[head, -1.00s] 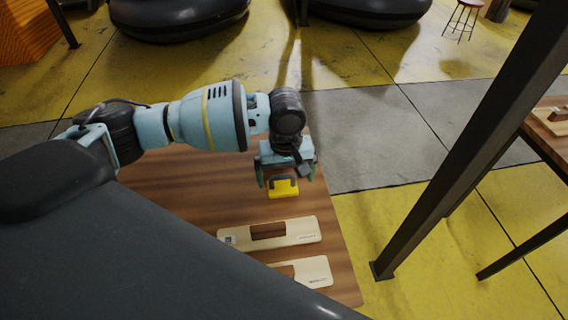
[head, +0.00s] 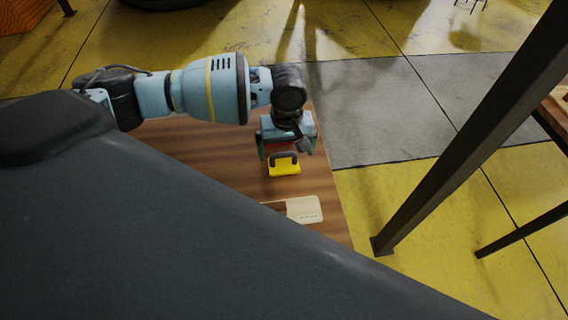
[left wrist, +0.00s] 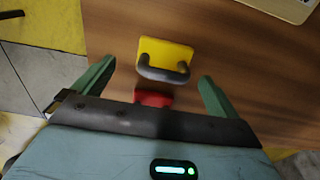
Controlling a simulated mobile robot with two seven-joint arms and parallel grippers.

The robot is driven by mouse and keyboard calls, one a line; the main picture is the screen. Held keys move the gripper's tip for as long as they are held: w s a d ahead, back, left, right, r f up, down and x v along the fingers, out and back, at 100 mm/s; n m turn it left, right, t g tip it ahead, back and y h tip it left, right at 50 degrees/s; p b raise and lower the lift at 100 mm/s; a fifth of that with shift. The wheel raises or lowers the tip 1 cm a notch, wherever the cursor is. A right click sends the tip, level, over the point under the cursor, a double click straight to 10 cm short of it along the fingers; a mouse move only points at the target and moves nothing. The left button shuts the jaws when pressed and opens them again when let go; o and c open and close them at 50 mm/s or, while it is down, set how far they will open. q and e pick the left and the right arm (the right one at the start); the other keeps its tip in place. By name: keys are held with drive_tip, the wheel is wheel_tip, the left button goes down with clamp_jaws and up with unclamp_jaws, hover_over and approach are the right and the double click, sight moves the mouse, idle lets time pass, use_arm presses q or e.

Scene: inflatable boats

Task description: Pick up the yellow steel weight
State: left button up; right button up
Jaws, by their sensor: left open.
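The yellow steel weight (head: 284,169) with a dark grey handle stands on the brown wooden table (head: 200,165). My left gripper (head: 286,152) is just behind and above it, open and empty. In the left wrist view the weight (left wrist: 165,53) lies beyond and between the two green fingers of my left gripper (left wrist: 157,84), with its handle toward me. A red object (left wrist: 153,98) is close by, partly hidden by the gripper body. My right gripper is not in view.
A pale wooden board (head: 305,209) lies on the table in front of the weight, partly covered by my own dark body. A dark metal post (head: 455,135) stands to the right. The table's right edge runs close to the weight.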

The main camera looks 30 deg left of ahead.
sight(284, 163)
use_arm(q)
drive_tip(key=f, duration=0.4)
drive_tip(key=shift+s+a+f, duration=0.15)
drive_tip(key=shift+a+f, duration=0.15)
drive_tip(key=shift+f, duration=0.05)
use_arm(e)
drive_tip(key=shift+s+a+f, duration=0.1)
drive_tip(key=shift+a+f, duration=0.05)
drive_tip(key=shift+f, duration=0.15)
use_arm(q)
drive_tip(key=shift+r, duration=0.1)
drive_tip(key=c, duration=1.5)
drive_tip(key=shift+r, duration=0.1)
